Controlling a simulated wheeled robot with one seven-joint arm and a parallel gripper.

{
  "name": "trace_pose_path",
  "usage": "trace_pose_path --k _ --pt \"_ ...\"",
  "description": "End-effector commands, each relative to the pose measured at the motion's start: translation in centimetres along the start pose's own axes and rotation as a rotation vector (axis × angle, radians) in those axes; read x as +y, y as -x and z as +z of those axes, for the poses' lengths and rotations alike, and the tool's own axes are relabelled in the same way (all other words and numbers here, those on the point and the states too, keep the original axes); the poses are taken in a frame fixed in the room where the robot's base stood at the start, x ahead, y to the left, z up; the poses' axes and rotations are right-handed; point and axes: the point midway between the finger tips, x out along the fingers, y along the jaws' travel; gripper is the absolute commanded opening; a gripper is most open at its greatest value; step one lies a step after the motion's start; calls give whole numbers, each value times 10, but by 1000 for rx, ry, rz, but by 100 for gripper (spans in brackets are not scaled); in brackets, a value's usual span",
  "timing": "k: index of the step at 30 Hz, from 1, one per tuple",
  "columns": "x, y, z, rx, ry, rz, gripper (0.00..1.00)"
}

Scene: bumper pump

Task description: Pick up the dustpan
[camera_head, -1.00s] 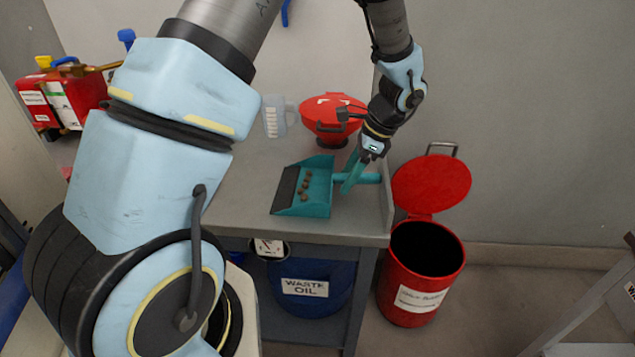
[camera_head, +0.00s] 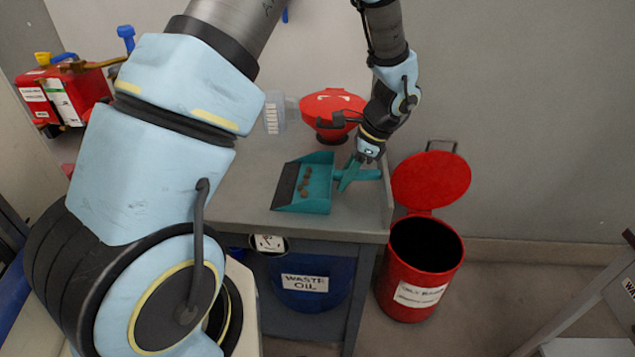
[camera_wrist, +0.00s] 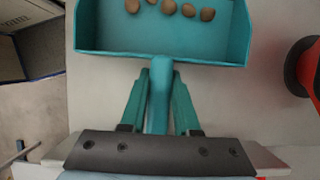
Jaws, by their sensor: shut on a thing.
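The teal dustpan (camera_head: 318,197) lies on the grey workbench with its dark front lip to the left and its handle to the right. Several small brown lumps (camera_head: 306,182) rest in its pan. In the wrist view the dustpan (camera_wrist: 215,42) is at the top, with the lumps (camera_wrist: 168,7) inside. Its handle (camera_wrist: 160,105) runs down between the two green fingers. My gripper (camera_head: 348,178) is shut on the handle, with a finger on each side (camera_wrist: 160,84). The dustpan appears to rest on the bench top.
A red funnel (camera_head: 333,103) and a clear jug (camera_head: 274,112) stand behind the dustpan on the workbench (camera_head: 245,185). A raised edge borders the bench's right side. An open red bin (camera_head: 405,290) stands on the floor to the right. A blue waste oil drum (camera_head: 330,280) is under the bench.

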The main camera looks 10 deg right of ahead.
Motion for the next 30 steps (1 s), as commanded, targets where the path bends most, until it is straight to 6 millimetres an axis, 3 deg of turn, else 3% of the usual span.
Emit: trace_pose_path --k 20,30 --pt "0 3 1 0 0 -1 0" --pt "-1 40 16 2 3 -5 0"
